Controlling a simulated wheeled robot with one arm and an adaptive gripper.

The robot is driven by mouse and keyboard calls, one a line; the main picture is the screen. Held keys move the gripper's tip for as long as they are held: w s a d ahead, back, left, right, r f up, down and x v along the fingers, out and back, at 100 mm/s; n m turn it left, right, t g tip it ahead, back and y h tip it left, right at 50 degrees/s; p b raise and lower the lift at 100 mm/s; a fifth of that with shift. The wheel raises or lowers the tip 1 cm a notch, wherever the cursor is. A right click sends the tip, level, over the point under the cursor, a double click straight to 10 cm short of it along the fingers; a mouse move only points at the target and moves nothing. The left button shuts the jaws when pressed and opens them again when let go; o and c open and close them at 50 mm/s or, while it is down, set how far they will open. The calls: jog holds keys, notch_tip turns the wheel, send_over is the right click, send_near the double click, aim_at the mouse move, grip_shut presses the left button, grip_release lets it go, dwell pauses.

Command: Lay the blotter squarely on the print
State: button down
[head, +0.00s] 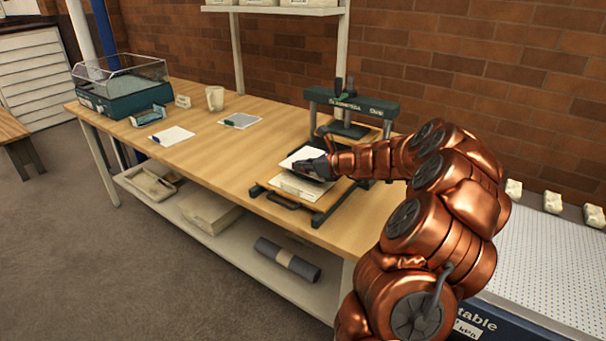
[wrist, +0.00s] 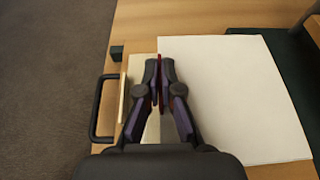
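The blotter, a plain white sheet (head: 301,157), is at my gripper (head: 318,168), above the press bed in the head view. In the wrist view the blotter (wrist: 235,95) fills the right side, its left edge at the nearly closed fingers of my gripper (wrist: 160,65). My gripper appears shut on that edge. Below the sheet in the head view is a pale, flat stack (head: 298,187) on a dark-framed board. A pale strip of it shows left of the fingers in the wrist view. The print's face is hidden or cannot be told apart.
A dark green press (head: 350,103) stands behind the board on the wooden table (head: 235,170). A black handle (wrist: 98,110) sticks out at the board's left.

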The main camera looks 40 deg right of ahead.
aim_at(309, 174)
jog(key=shift+w+d+f, duration=0.1)
jog(key=shift+w+d, duration=0.15)
jog(key=shift+d, duration=0.15)
jog(key=shift+d+f, duration=0.1)
jog(key=shift+f, duration=1.6)
jog(key=shift+f, duration=0.15)
jog(key=c, duration=1.3)
grip_release()
